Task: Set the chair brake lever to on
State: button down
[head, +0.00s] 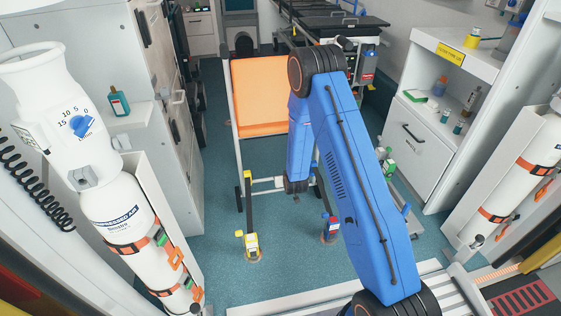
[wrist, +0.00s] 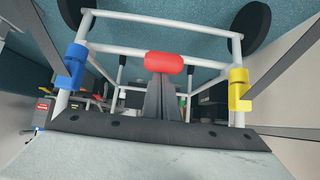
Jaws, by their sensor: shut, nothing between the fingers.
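The chair (head: 262,97) stands in the aisle in the head view, with an orange panel and a pale tube frame. In the wrist view its frame tubes (wrist: 165,23) cross the picture. A rounded red piece (wrist: 163,62) sits at the middle of a crossbar; it may be the brake lever, but its setting cannot be read. My gripper (wrist: 160,82) is shut and empty, its dark fingers ending at or just beside the red piece; contact is unclear.
A blue clamp (wrist: 75,66) and a yellow clamp (wrist: 239,90) sit on the side tubes. White gas cylinders (head: 125,225) stand at the left, another (head: 510,190) at the right. A white cabinet (head: 430,130) lines the right wall. Teal floor (head: 215,215) is clear left of the chair.

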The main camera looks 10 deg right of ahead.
jog(key=shift+s+f, duration=0.5)
jog(key=w+r, duration=0.3)
jog(key=shift+r, duration=0.35)
jog(key=shift+s+r, duration=0.2)
jog(key=shift+r, duration=0.05)
jog(key=s+r, duration=0.4)
jog(key=s, duration=0.4)
jog(key=s+d+r+g, duration=0.1)
jog(key=s+r, duration=0.6)
jog(key=r, duration=0.6)
jog(key=s+d+r+g, duration=0.1)
jog(key=s+r, duration=0.5)
jog(key=r, duration=0.7)
jog(key=s+d+r+g, duration=0.1)
jog(key=s+r, duration=0.3)
jog(key=s, duration=0.7)
jog(key=s+d+r+g, duration=0.1)
jog(key=s+r, duration=0.3)
jog(key=s, duration=0.7)
jog(key=s+d+r+g, duration=0.1)
jog(key=s+r, duration=0.4)
jog(key=s, duration=0.6)
jog(key=shift+d, duration=0.75)
